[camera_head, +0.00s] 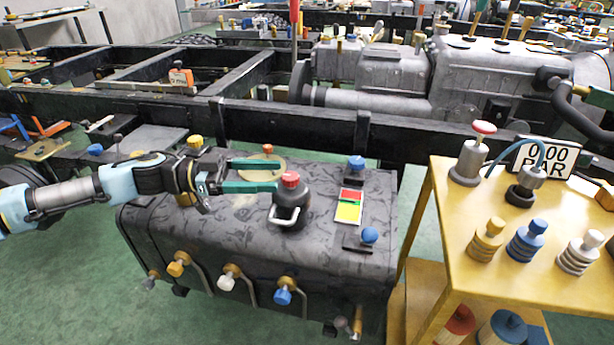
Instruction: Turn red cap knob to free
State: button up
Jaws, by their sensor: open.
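A red cap knob (290,180) sits on top of a dark round fitting (290,210) with a pale wire handle. It stands on the dark grey tank (340,265) in the middle of the view. My gripper (279,175) reaches in from the left with two green fingers. The fingers are apart, one farther back and one nearer. The nearer fingertip lies close to the red cap knob's left side; I cannot tell whether it touches. Nothing shows between the fingers but a pale yellow disc on the tank top behind them.
Several coloured valves (283,295) line the tank's front. A yellow cart (500,270) with fittings is at right. Dark chassis rails (300,125) run behind.

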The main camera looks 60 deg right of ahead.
aim_at(307, 188)
jog(key=p+x, duration=0.1)
jog(key=x, duration=0.7)
jog(key=shift+s+d, duration=0.1)
grip_shut()
dwell(0.4)
